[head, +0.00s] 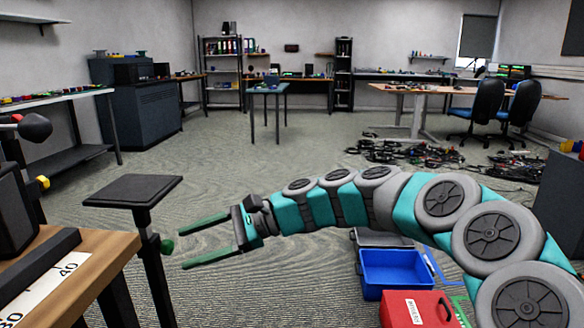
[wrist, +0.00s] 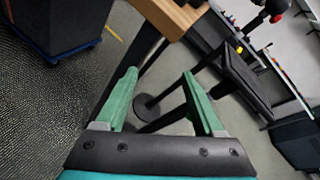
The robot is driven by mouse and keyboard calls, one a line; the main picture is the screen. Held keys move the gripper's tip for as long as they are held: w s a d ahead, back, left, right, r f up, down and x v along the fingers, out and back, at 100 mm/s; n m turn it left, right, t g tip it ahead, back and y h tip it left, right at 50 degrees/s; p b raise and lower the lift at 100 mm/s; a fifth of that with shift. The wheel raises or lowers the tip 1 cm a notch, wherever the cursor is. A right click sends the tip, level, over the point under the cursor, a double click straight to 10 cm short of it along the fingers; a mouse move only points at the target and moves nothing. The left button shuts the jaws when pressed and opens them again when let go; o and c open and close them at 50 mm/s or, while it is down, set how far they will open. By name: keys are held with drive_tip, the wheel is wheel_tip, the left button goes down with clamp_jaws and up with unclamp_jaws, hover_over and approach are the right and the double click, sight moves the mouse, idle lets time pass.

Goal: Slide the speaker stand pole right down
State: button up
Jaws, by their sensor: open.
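The black speaker stand has a flat square top plate (head: 133,190) and a dark upright pole (head: 155,270) with a green knob (head: 167,246) on its side. My gripper (head: 183,248) is open and empty, its two green fingers pointing left toward the pole, tips just right of the knob. In the wrist view my gripper (wrist: 158,74) shows both fingers spread. The top plate (wrist: 246,80) is to their right, and a round base (wrist: 147,106) shows between them. The pole passes partly behind the right finger. I see no contact with the pole.
A wooden workbench (head: 95,262) with a ruler stands close left of the stand. A blue crate (head: 390,285) and a red box (head: 415,310) are on the floor under my arm. Tangled cables (head: 420,153) lie farther back. The floor beyond the stand is clear.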

drive_tip(key=s+d+f+n+h, duration=0.3)
drive_tip(key=s+d+f, duration=0.3)
drive_tip(key=s+d, duration=0.3)
drive_tip(key=s+d+f+n+h, duration=0.3)
drive_tip(key=s+d+f+h, duration=0.3)
drive_tip(key=s+d, duration=0.4)
drive_tip(key=s+d+f+n+h, duration=0.3)
drive_tip(key=s+d+f+h, duration=0.2)
drive_tip(key=s+d, duration=0.4)
drive_tip(key=d+f, duration=0.1)
drive_tip(key=d, duration=0.3)
drive_tip(key=shift+s+d+n+t, duration=0.15)
drive_tip(key=shift+d+n+t, duration=0.15)
drive_tip(key=shift+d+t, duration=0.1)
drive_tip(key=shift+a, duration=0.15)
